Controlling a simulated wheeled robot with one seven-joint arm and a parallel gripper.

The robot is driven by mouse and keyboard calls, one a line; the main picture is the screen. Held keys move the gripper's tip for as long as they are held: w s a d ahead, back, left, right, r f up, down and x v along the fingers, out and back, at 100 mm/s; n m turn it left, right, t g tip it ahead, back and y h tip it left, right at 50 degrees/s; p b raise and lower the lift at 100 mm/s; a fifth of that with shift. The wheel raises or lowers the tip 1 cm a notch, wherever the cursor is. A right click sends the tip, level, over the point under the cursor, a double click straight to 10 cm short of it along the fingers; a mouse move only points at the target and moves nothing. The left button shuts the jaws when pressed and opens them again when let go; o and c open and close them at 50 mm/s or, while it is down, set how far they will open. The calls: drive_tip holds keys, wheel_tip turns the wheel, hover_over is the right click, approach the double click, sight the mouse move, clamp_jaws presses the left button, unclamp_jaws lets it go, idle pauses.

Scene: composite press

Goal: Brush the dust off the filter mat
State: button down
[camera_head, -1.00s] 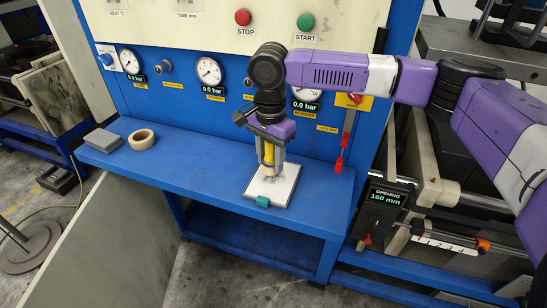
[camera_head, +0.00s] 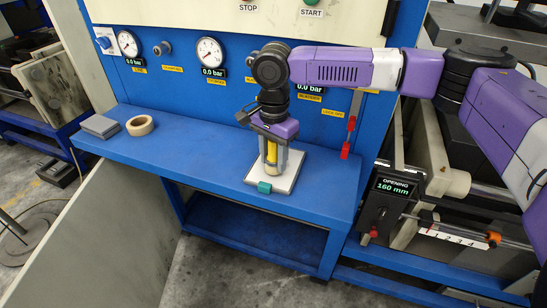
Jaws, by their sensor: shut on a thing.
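The filter mat (camera_head: 287,181) is a pale square pad lying flat on the blue shelf, with a small teal block (camera_head: 264,187) at its front edge. My gripper (camera_head: 272,163) points down over the mat and is shut on a brush (camera_head: 271,152) with a yellow handle. The brush's lower end is low over the mat, at about its middle; I cannot tell whether the bristles touch. Dust on the mat is too small to make out. The fingers hide part of the brush and the mat's back part.
The blue shelf (camera_head: 200,152) also bears a roll of tape (camera_head: 139,125) and a grey block (camera_head: 99,126) at the left. A blue panel with gauges (camera_head: 209,51) rises behind. A black box reading 160 mm (camera_head: 391,193) stands to the right. The shelf between tape and mat is clear.

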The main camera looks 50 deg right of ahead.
drive_tip(key=shift+f, duration=0.6)
idle(0.7)
drive_tip(key=shift+w+d+r+p, duration=0.1)
drive_tip(key=shift+w+d+p, duration=0.15)
drive_tip(key=shift+d, duration=0.35)
drive_tip(key=shift+w+d+r+p, duration=0.1)
drive_tip(key=shift+w+d, duration=0.1)
drive_tip(key=shift+d, duration=0.4)
drive_tip(key=shift+w+d+f+p, duration=0.1)
drive_tip(key=shift+w+d, duration=0.15)
drive_tip(key=shift+d, duration=0.55)
drive_tip(key=shift+w+d+f+p, duration=0.15)
drive_tip(key=shift+w+d, duration=0.15)
drive_tip(key=shift+d, duration=0.45)
drive_tip(key=shift+w+d+f+p, duration=0.1)
drive_tip(key=shift+w+d, duration=0.15)
drive_tip(key=shift+d, duration=0.55)
drive_tip(key=shift+r, duration=0.1)
drive_tip(key=shift+p, duration=0.6)
